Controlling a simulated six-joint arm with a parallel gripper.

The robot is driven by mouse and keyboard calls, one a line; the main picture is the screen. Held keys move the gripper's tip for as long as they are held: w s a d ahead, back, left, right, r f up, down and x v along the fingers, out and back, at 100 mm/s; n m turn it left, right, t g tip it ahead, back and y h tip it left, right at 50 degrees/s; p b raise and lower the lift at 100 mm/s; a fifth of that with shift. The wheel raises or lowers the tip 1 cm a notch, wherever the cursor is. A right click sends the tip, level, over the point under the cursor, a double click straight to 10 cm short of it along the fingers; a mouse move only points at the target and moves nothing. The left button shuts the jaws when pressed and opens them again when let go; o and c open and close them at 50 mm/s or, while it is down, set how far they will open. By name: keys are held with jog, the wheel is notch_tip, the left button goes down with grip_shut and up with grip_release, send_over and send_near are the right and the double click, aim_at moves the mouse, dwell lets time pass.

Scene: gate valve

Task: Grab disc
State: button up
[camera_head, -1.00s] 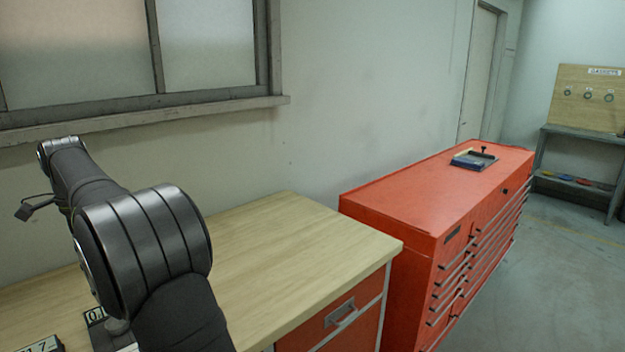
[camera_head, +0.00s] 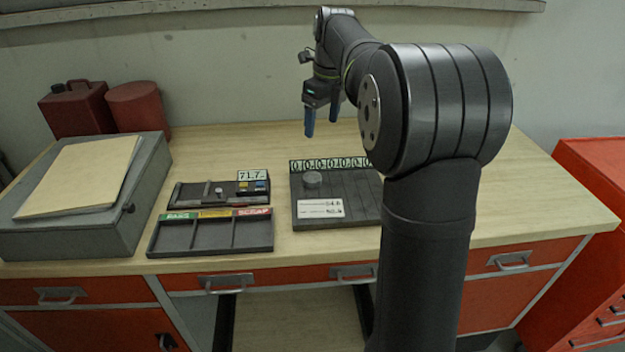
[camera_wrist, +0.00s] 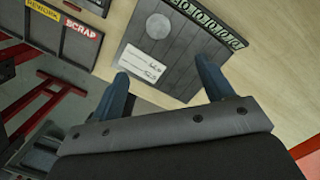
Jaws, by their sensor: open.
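A grey round disc (camera_head: 312,180) lies at the left end of a dark slotted tray (camera_head: 355,185) with a row of number labels along its back edge. The disc also shows near the top of the wrist view (camera_wrist: 158,26). My gripper (camera_head: 322,115) is above the bench, behind the tray in the head view, with its blue fingers pointing down. In the wrist view the fingers (camera_wrist: 162,70) are spread with nothing between them. The disc is beyond the fingertips, apart from them. My arm covers the tray's right part in the head view.
A three-part sorting tray (camera_head: 212,236) with green, yellow and red labels stands left of the slotted tray. Behind it is a gauge (camera_head: 190,194) with a display. A grey case (camera_head: 85,215) and red cans (camera_head: 138,106) are farther left. Bare wood lies at right.

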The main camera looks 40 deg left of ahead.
send_over(312, 176)
jog(key=d, duration=0.2)
jog(key=f, duration=1.2)
jog(key=shift+a, duration=0.2)
jog(key=f, duration=0.2)
jog(key=a+f, duration=0.1)
jog(key=f, duration=0.2)
jog(key=shift+s+a, duration=0.1)
jog(key=shift+r, duration=0.1)
jog(key=c, duration=1.3)
jog(key=shift+r, duration=0.1)
